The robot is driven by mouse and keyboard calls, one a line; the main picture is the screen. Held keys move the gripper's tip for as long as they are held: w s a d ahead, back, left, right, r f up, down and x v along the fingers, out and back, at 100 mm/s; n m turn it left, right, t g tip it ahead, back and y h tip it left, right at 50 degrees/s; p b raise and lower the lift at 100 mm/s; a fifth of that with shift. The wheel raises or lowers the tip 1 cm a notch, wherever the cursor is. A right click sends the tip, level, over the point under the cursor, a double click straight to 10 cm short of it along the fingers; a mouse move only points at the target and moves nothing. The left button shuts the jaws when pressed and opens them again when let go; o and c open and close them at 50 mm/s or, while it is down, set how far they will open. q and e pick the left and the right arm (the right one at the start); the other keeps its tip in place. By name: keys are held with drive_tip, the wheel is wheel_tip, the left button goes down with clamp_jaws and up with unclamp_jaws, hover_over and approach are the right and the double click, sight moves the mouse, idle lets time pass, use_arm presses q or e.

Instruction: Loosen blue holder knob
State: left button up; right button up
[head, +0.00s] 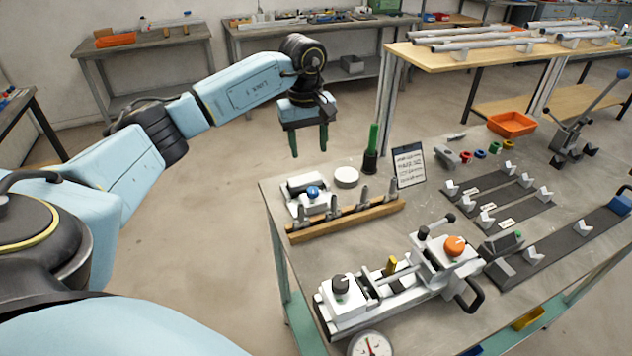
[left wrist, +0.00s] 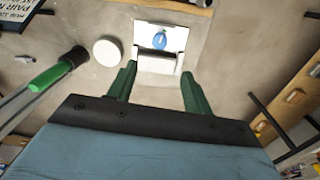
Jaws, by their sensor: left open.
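The blue knob (head: 313,192) sits on a white holder (head: 297,184) near the left corner of the metal table. In the left wrist view the blue knob (left wrist: 160,40) shows on the white holder (left wrist: 176,38), ahead of the fingers. My left gripper (head: 308,148) is open and empty, with its green fingers pointing down. It hangs above and behind the holder in the head view, apart from it. In the left wrist view its fingertips (left wrist: 158,75) are spread below the holder. My right gripper is in neither view.
A wooden rack (head: 345,220) with several metal pegs stands in front of the holder. A white disc (head: 346,177), a green-handled tool (head: 372,145) and a sign card (head: 409,165) are right of it. A clamp jig (head: 400,285) with an orange knob (head: 454,245) lies nearer.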

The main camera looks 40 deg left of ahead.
sight(312, 189)
use_arm(q)
drive_tip(key=f, duration=1.2)
drive_tip(key=shift+w+d+f, duration=0.2)
drive_tip(key=shift+w, duration=0.05)
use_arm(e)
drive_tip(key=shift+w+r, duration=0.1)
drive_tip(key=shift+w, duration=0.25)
use_arm(q)
drive_tip(key=c, duration=1)
drive_tip(key=shift+o, duration=0.2)
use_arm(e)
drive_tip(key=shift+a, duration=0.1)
